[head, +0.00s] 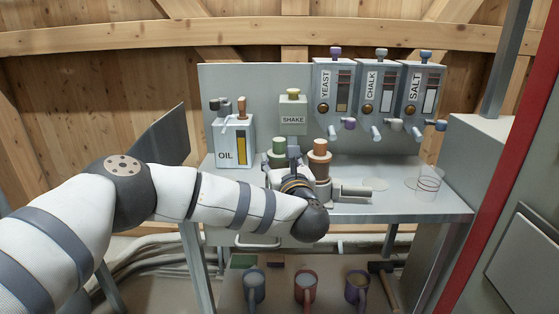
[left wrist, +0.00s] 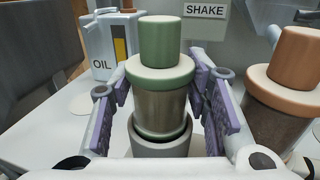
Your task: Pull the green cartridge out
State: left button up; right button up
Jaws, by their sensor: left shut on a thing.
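The green cartridge (head: 278,147) stands upright on the shelf in the head view, partly hidden by my left arm. My right gripper is in neither view.
An orange-brown cartridge (head: 320,150) stands close to the right. The OIL box (head: 233,143) is at the left, the SHAKE box (head: 293,115) behind. YEAST, CHALK and SALT dispensers (head: 378,95) hang at the back right. A clear cup (head: 428,180) stands near the shelf's right end.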

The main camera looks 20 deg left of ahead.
aim_at(279, 140)
pick_arm(q)
jog(key=shift+r+p, duration=0.35)
jog(key=shift+r, duration=0.75)
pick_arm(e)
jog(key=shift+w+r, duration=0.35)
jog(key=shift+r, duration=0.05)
pick_arm(q)
jog(key=shift+r+p, duration=0.75)
jog(key=shift+r, duration=1.75)
jog(key=shift+f, duration=0.1)
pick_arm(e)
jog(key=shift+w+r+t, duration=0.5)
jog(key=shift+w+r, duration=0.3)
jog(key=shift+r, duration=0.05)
